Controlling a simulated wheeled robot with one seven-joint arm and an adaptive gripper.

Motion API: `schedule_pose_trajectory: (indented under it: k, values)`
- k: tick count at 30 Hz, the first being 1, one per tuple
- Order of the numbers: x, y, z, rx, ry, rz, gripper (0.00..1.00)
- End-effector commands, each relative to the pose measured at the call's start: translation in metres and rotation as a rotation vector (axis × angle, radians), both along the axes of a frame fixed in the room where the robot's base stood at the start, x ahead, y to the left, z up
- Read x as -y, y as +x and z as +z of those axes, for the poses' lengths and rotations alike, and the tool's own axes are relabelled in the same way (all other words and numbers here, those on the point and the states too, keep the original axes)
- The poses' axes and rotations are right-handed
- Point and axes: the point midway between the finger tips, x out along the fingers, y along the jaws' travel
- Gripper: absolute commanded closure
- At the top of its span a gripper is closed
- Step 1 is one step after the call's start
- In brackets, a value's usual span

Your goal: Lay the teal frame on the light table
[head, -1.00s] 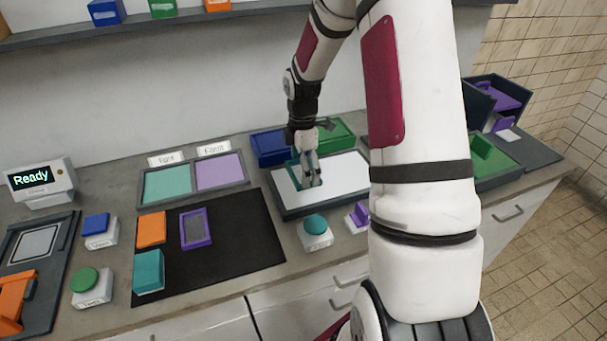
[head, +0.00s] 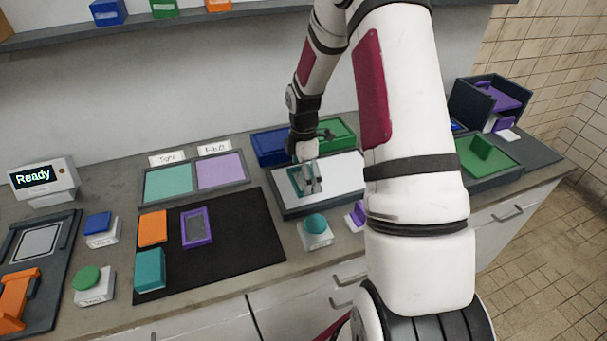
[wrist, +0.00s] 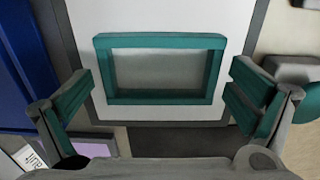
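The teal frame (wrist: 160,42) lies flat on the white surface of the light table (wrist: 205,15) in the wrist view. The head view shows the frame (head: 294,182) at the left part of the light table (head: 345,168), partly hidden by a finger. My gripper (wrist: 157,100) is open, with one teal-padded finger to each side of the frame and a gap at both sides. In the head view my gripper (head: 312,182) is low over the table.
Blue (head: 270,147) and green (head: 337,133) trays stand behind the light table. A teal-topped button box (head: 315,228) and a purple piece (head: 358,214) are close in front. A black mat (head: 240,240) with several pieces lies to the left.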

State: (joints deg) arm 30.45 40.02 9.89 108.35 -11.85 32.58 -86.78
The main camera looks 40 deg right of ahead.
Motion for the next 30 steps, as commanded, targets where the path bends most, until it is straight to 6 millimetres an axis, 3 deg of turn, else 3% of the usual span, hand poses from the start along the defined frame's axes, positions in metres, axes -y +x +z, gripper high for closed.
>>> schedule_pose_trajectory:
  k: [6, 10, 24, 30]
  values:
    - [0.0, 0.0, 0.002, 0.0, 0.0, 0.0, 0.0]
    - [0.001, 0.001, 0.013, 0.004, -0.001, 0.0, 0.0]
    - [0.0, 0.001, 0.102, 0.004, -0.002, 0.0, 0.0]
    - [0.0, 0.0, 0.12, 0.001, -0.001, -0.001, 0.0]
